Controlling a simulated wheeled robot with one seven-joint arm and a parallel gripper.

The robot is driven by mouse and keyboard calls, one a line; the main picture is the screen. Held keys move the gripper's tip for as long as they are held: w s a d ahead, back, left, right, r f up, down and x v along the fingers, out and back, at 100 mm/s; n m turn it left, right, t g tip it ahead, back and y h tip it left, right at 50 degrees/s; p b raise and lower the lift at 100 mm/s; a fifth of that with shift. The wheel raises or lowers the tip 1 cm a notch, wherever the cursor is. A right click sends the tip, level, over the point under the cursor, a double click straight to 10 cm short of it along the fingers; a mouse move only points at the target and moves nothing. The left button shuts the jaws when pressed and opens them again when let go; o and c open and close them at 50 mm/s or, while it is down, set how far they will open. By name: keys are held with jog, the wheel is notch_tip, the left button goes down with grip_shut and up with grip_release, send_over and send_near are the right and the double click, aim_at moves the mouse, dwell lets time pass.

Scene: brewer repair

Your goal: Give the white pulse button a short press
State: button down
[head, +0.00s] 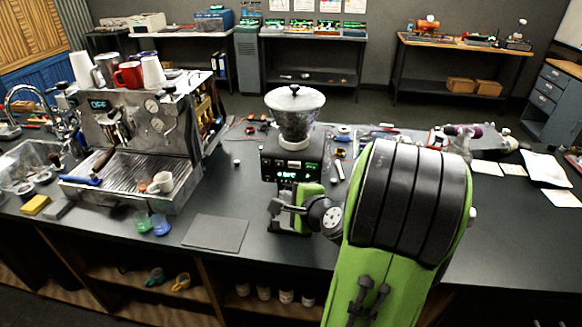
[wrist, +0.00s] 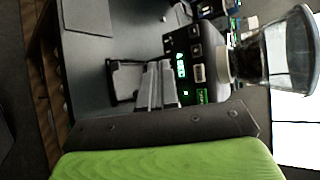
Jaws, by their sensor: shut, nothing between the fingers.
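The grinder shows in the head view, with a clear hopper (head: 295,115) above a dark control panel (head: 288,172). The white pulse button (head: 294,164) appears to be the pale middle one on that panel; in the wrist view it also shows (wrist: 199,73), to the right of my fingers. A dark button and a green-lit button flank it. My gripper (wrist: 158,68) is shut and empty, its fingers close in front of the grinder's lower front. The fingers stand apart from the button in the picture; the exact gap in depth cannot be told. My wrist hides part of the grinder's lower body.
An espresso machine (head: 140,130) with cups on top stands left of the grinder. Tools and small parts lie behind the grinder.

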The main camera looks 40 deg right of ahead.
jog(key=w+d+p, duration=0.3)
jog(key=w+d, duration=0.2)
jog(key=d, duration=0.2)
jog(key=shift+w, duration=0.15)
dwell(1.9)
jog(key=shift+w+d, duration=0.25)
jog(key=shift+d, duration=0.05)
jog(key=shift+w+d, duration=0.2)
jog(key=shift+d, duration=0.1)
dwell(0.6)
jog(key=shift+s+a, duration=0.1)
jog(key=shift+a, duration=0.05)
dwell(2.1)
jog(key=shift+s+a, duration=0.4)
jog(key=shift+a, duration=0.1)
jog(key=shift+s+a+b, duration=0.6)
jog(key=shift+s+a, duration=0.2)
jog(key=shift+a, duration=0.2)
jog(key=shift+s+a+b, duration=0.55)
jog(key=shift+s+a, duration=0.2)
jog(key=shift+a, duration=0.25)
